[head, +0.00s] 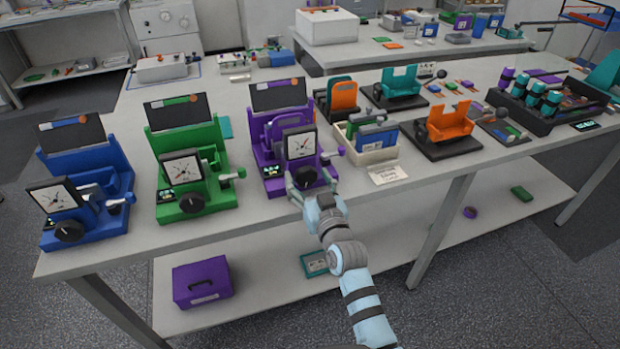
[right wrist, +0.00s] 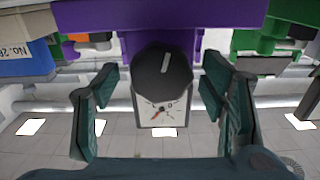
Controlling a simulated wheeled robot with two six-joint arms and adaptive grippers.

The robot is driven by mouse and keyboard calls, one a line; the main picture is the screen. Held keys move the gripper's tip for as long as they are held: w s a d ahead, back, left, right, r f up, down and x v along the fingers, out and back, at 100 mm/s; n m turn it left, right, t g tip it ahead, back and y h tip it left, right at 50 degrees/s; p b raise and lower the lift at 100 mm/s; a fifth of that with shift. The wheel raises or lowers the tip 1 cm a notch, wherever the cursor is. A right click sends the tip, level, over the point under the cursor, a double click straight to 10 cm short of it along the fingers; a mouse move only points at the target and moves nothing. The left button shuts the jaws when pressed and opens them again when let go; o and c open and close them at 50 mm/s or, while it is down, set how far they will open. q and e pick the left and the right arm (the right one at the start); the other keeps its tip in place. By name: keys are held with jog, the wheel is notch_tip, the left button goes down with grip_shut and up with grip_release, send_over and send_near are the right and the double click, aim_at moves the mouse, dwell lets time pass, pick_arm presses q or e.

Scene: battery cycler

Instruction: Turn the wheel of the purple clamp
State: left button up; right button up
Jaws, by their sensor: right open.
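The purple clamp (head: 272,150) stands on the table between the green clamp and a bin of packs. Its black wheel (head: 305,177) is on the front, below a square dial gauge (head: 299,143). In the right wrist view the black wheel (right wrist: 164,71) has a white mark pointing nearly straight up, and the gauge (right wrist: 163,110) shows next to it. My right gripper (head: 312,186) is at the front of the purple clamp. Its open fingers (right wrist: 163,90) stand on either side of the wheel, with gaps on both sides. My left gripper is not in view.
A green clamp (head: 186,165) and a blue clamp (head: 85,190) stand to the left. A white bin (head: 378,155) with packs, a white label card (head: 388,174) and an orange holder (head: 449,122) are to the right. A purple case (head: 201,284) sits on the lower shelf.

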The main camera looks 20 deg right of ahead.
jog(key=shift+s+r, duration=0.15)
jog(key=shift+a, duration=0.1)
jog(key=shift+c, duration=1)
jog(key=c, duration=0.9)
jog(key=shift+c, duration=0.3)
jog(key=shift+n, duration=0.3)
jog(key=shift+n+b, duration=0.6)
jog(key=shift+n, duration=2.4)
